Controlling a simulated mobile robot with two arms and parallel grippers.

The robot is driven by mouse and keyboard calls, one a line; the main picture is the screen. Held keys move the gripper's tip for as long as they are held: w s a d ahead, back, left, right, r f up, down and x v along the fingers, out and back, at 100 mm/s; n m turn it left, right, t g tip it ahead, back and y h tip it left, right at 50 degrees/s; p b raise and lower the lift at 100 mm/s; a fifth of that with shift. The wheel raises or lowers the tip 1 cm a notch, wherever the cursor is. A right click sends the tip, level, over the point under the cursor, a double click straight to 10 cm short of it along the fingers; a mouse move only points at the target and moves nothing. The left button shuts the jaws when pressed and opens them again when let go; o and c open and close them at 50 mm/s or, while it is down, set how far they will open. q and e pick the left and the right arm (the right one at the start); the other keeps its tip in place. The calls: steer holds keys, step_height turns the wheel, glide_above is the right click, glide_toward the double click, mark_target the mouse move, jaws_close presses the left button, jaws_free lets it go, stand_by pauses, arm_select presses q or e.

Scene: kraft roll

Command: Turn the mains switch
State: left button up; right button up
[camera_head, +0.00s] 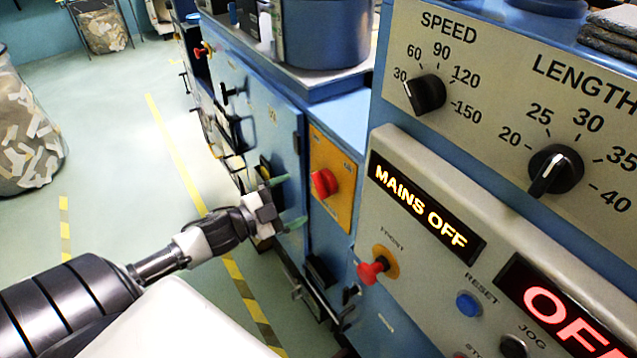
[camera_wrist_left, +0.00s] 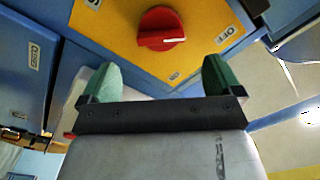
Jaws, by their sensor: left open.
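The mains switch (camera_head: 325,183) is a red rotary knob on a yellow-orange plate (camera_head: 331,214) on the side of the blue machine. The display (camera_head: 425,210) reads MAINS OFF. My right gripper is not in view.
The control panel has a speed dial (camera_head: 425,93), a length dial (camera_head: 555,170), a red front button (camera_head: 373,270) and a blue reset button (camera_head: 468,303). Blue cabinet doors with handles lie behind my left gripper. A bin of paper scraps (camera_head: 25,135) stands at left on open floor.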

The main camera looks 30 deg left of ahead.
mark_target(318, 189)
arm_select(q)
steer(key=x, duration=0.3)
steer(key=p+x, duration=0.1)
steer(key=x, duration=0.2)
steer(key=shift+w, duration=0.5)
steer(key=shift+w+d+p, duration=0.15)
steer(key=shift+w+p, duration=0.1)
steer(key=shift+p, duration=0.05)
steer(key=shift+w+f, duration=0.1)
steer(key=shift+w, duration=0.1)
steer(key=c, duration=0.9)
steer(key=shift+c, duration=0.2)
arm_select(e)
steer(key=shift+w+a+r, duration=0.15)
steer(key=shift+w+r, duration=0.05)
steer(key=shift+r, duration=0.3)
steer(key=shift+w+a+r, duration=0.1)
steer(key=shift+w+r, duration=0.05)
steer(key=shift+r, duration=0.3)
